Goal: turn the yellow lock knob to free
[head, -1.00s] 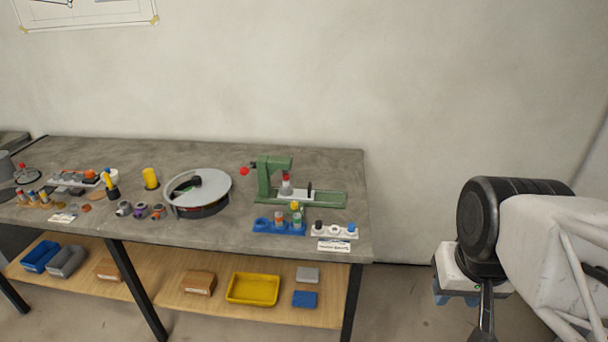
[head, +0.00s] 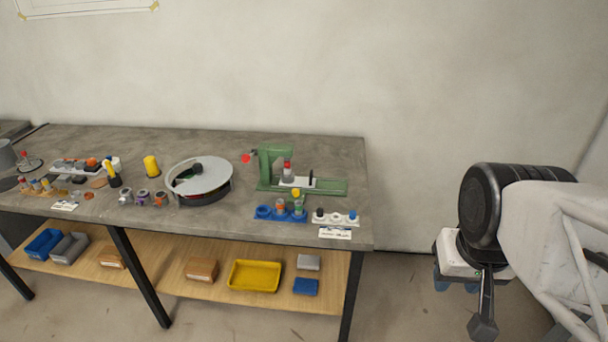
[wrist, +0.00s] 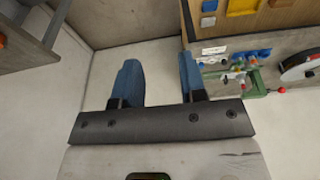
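The green frame jig (head: 272,172) stands at the right end of the bench, with a red ball on its left side. The small yellow lock knob (head: 296,193) is at its front edge, above the blue tray; its exact angle is too small to tell. The jig also shows at the right of the wrist view (wrist: 246,87). My gripper (wrist: 160,80) has its two blue fingers apart with nothing between them. It hangs over bare floor, well right of the bench and far from the knob.
A blue tray (head: 264,213) with small parts, a white tray (head: 334,222) and a label card (head: 335,233) lie before the jig. A round grey-topped turntable (head: 203,177) is left of it. The floor between bench and arm is clear.

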